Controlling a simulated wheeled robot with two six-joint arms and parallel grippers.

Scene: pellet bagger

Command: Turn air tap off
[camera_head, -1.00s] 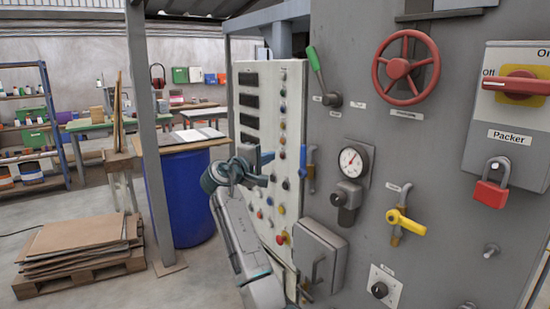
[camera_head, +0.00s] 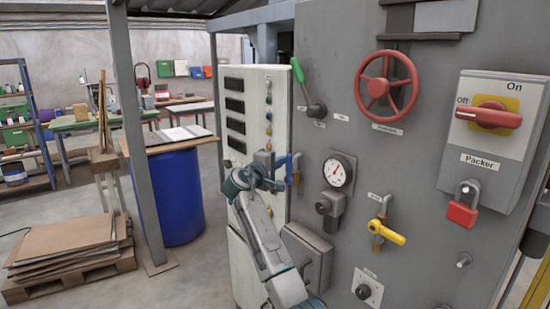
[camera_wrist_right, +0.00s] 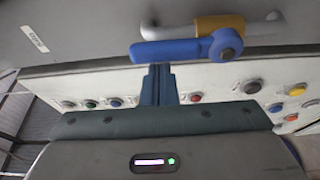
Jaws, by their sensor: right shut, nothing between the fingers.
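The air tap is the tap with the blue lever (camera_head: 296,167) on the left side of the grey panel. In the right wrist view its blue lever (camera_wrist_right: 180,51) lies along the silver pipe, with a yellow-brown body behind the pivot. My right gripper (camera_head: 272,159) is at the left of this tap. In the wrist view its blue fingers (camera_wrist_right: 158,72) are shut and empty, with the tips right at the lever's edge near its free end. I cannot tell whether they touch it. My left gripper is out of view.
The grey panel (camera_head: 430,130) also carries a green-handled lever (camera_head: 308,90), a red handwheel (camera_head: 387,86), a gauge (camera_head: 338,171), a yellow tap (camera_head: 387,233) and a padlocked switch box (camera_head: 492,130). A white button panel (camera_head: 258,105) stands behind the gripper.

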